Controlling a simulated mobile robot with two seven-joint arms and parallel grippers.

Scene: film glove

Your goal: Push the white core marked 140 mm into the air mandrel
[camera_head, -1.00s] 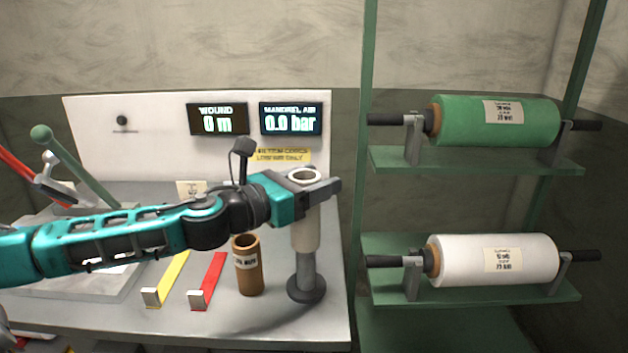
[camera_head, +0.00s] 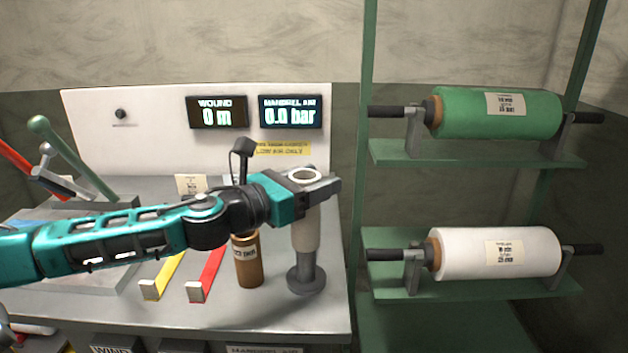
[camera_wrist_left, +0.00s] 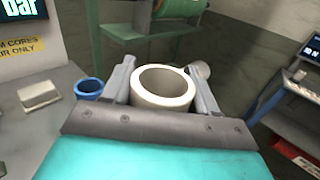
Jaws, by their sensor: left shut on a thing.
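The white core (camera_head: 306,236) is upright at the right end of the bench, in line with a grey post on a round foot (camera_head: 306,279). This post appears to be the mandrel. Its shaft shows below the core; how far it reaches inside is hidden. My left gripper (camera_head: 308,183) is shut on the core's upper part, with the open top ring showing between the fingers. The left wrist view also shows the core (camera_wrist_left: 162,104) between both fingers, its bore facing the camera. I cannot read a 140 mm mark on it. My right gripper is not in view.
A brown core (camera_head: 249,265) stands just left of the post. Red (camera_head: 210,270) and yellow (camera_head: 160,275) bars lie beside it. The mandrel air display (camera_head: 290,112) reads 0.0 bar. A green rack (camera_head: 400,292) at right holds green and white rolls. A blue ring (camera_wrist_left: 88,87) shows in the wrist view.

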